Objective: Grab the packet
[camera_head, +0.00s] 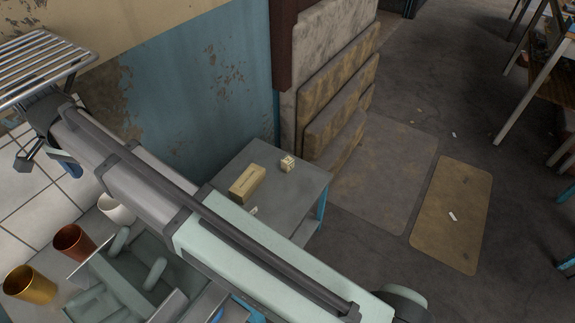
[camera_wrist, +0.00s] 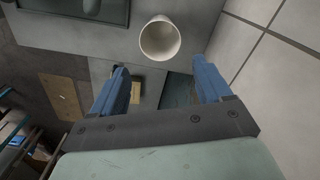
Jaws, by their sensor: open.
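A tan, box-shaped packet (camera_head: 247,183) lies on a small grey side table (camera_head: 300,190) in the head view. My arm passes in front of the near part of that table. My gripper (camera_wrist: 160,68) is open, with two blue fingers apart and nothing held between them. In the head view only a bit of blue finger shows, at the far left end of my arm, well away from the packet. In the wrist view a white cup (camera_wrist: 160,40) shows just beyond the fingertips.
A small pale cube (camera_head: 287,163) sits beyond the packet on the side table. A copper cup (camera_head: 72,242), a gold cup (camera_head: 28,284) and the white cup (camera_head: 115,207) stand at lower left. A metal rack (camera_head: 42,65) is at upper left. Stacked slabs (camera_head: 335,80) stand behind the table.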

